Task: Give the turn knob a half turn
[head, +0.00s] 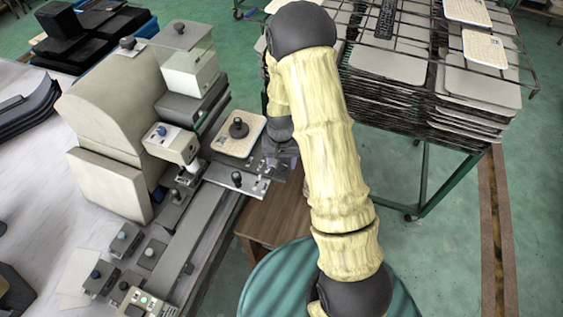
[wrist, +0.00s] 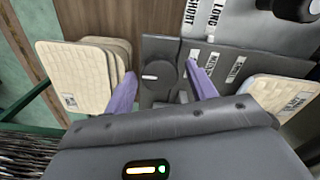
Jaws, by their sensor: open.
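The turn knob (wrist: 152,77) shows in the wrist view as a dark round knob with a short white line lying roughly left to right. It sits on a dark grey plate (wrist: 160,48). My gripper (wrist: 162,70) is open, with one purple finger to the left of the knob and one to the right. A gap shows on the right; I cannot tell whether either finger touches it. In the head view my arm covers most of the gripper, and I cannot make out the turn knob there.
A panel labelled SHORT and LONG (wrist: 210,18) lies beyond the knob. Cream pads stand at left (wrist: 75,72) and right (wrist: 283,97). In the head view a grey machine (head: 118,100) stands left, and a green-framed rack (head: 430,180) of stacked plates stands right.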

